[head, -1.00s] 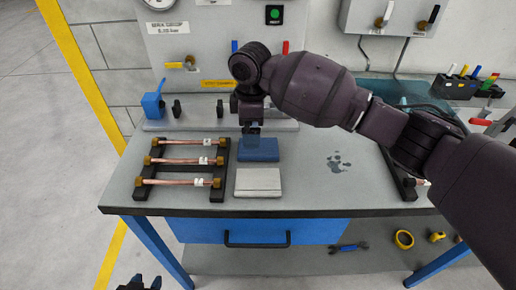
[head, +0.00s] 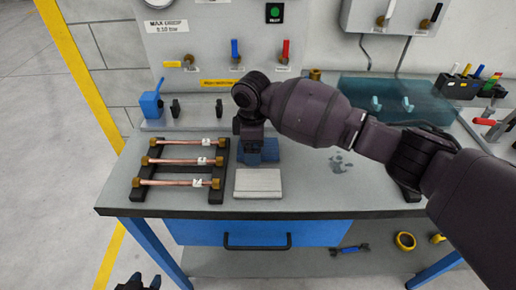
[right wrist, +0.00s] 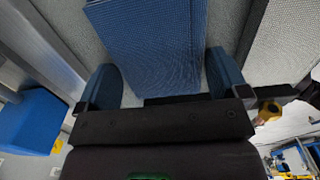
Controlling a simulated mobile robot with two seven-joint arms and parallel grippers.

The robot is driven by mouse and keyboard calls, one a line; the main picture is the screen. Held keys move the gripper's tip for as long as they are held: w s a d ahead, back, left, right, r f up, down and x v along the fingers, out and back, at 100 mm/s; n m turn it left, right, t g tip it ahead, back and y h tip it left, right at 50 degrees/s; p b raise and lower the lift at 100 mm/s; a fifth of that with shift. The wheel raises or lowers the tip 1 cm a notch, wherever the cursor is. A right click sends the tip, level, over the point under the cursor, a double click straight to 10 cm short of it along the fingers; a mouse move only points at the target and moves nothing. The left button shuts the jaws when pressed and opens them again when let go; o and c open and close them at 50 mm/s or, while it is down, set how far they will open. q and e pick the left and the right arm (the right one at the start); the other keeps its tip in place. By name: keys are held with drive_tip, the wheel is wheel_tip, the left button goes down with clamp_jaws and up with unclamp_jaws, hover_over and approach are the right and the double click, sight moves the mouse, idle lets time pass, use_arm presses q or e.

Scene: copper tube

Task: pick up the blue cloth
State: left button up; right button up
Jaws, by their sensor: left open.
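The blue cloth (head: 270,154) is a folded stack on the bench, partly hidden behind my right gripper (head: 250,150) in the head view. In the right wrist view the cloth (right wrist: 158,45) lies between the two spread fingers of my right gripper (right wrist: 164,80). Whether the fingers touch its edges I cannot tell. My left gripper (head: 138,284) is at the bottom left edge of the head view, open and empty, only its tips showing in front of the bench.
Copper tubes (head: 178,162) rest on a black rack to the left. A small blue container (head: 151,105) stands at the back left. The bench (head: 310,190) is clear right of the white cloth.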

drive_tip(key=c, duration=0.7)
drive_tip(key=shift+r+p, duration=1.25)
drive_tip(key=shift+r, duration=8.75)
drive_tip(key=o, duration=0.4)
drive_tip(key=c, duration=0.3)
drive_tip(key=shift+c, duration=0.2)
